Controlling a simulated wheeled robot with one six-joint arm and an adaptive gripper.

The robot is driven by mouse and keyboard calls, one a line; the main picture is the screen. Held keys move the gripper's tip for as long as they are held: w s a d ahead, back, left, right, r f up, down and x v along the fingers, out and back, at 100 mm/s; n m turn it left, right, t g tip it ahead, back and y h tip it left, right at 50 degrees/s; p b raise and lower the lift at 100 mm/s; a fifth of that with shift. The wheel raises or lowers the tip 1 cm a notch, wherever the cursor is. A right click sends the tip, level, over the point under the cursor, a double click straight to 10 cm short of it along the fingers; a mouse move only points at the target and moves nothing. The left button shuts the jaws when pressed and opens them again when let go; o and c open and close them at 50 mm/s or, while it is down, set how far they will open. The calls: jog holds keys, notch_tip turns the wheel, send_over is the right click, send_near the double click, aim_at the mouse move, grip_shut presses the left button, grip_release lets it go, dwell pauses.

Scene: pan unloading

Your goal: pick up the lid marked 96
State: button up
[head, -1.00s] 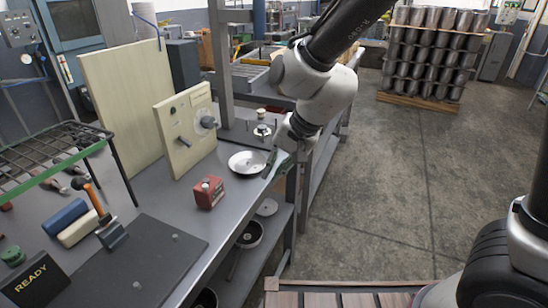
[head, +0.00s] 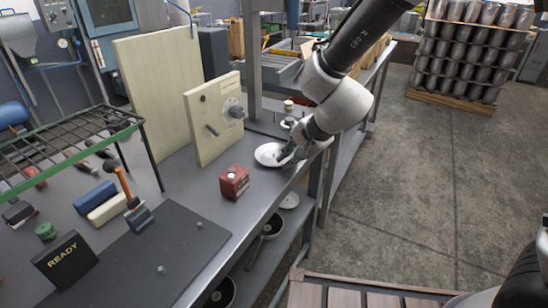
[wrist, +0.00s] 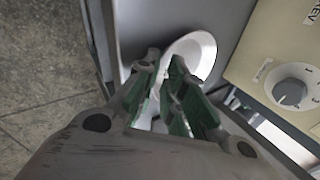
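A round white dish-like piece (head: 268,153) lies on the grey bench; it may be a lid, but I can read no 96 on it. It also shows in the wrist view (wrist: 203,50), beyond my fingers. My gripper (head: 284,157) is low over its right side and hides part of it. In the wrist view my green-lined fingers (wrist: 164,72) are apart, with nothing clearly held between them. I cannot tell whether they touch the white piece. Another pale round lid (head: 290,201) lies on the shelf below the bench; no number is legible on it.
A red block (head: 234,182) stands left of the white piece. An upright cream panel with knobs (head: 214,125) stands behind it. A pan (head: 272,226) sits on the lower shelf. A dark mat (head: 150,255) and a READY sign (head: 65,260) are at front left.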

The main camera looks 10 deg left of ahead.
jog(key=shift+w+a+f, duration=0.1)
jog(key=shift+a+f, duration=0.05)
jog(key=shift+f, duration=0.05)
grip_shut()
jog(key=shift+r, duration=0.15)
